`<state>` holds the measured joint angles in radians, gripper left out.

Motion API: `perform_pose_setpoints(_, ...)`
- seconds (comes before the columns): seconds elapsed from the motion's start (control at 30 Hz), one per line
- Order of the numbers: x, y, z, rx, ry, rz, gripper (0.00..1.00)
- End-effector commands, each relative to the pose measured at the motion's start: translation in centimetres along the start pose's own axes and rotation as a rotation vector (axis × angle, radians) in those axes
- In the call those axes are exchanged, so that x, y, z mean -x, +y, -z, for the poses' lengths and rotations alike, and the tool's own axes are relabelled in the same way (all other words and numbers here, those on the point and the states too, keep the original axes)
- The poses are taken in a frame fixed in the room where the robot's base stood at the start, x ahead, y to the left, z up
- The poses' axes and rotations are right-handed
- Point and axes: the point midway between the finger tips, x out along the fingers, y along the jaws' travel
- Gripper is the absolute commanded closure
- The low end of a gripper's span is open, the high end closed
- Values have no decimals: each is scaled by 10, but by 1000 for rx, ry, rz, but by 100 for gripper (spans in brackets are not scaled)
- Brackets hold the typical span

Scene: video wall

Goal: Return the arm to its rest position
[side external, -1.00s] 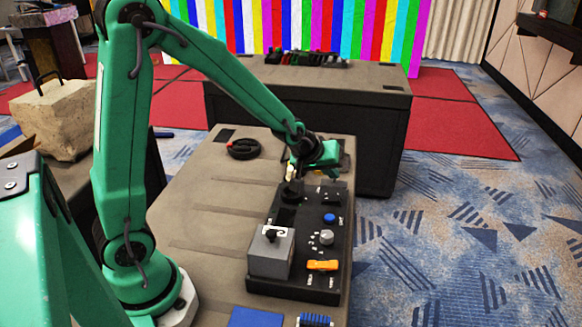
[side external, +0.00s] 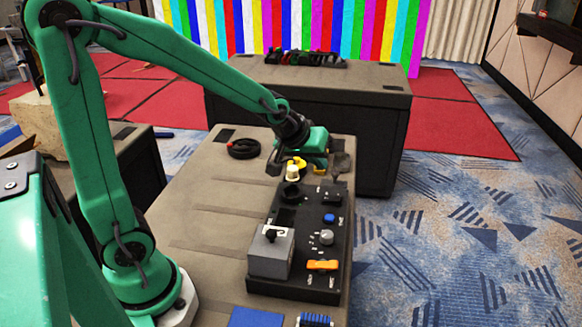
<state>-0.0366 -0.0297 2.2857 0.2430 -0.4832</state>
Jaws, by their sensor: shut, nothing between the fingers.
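My green arm reaches from its base at the left out over the table (side external: 205,215). My gripper (side external: 305,165) is shut and empty, at the far end of the black control panel (side external: 262,288). A cream and yellow piece (side external: 292,172) stands upright just beyond the panel's round black socket (side external: 290,193), close beside the gripper in the picture. I cannot tell whether the gripper touches it. The fingertips are small and partly hidden by the gripper body.
The panel carries a grey box (side external: 270,255), an orange handle (side external: 322,265), a blue button (side external: 329,218) and a grey knob (side external: 326,237). A dark cabinet (side external: 300,120) stands behind. The table's left middle is clear.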

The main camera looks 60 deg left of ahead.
Motion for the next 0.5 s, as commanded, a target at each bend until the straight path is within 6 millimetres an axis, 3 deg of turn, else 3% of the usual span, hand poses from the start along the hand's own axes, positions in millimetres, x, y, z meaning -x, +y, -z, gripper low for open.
perform_pose_setpoints(0.1, 29, -1, -7, -65, -12, 2, 100)
perform_pose_setpoints(0.5, 110, -17, -47, -282, -76, 15, 100)
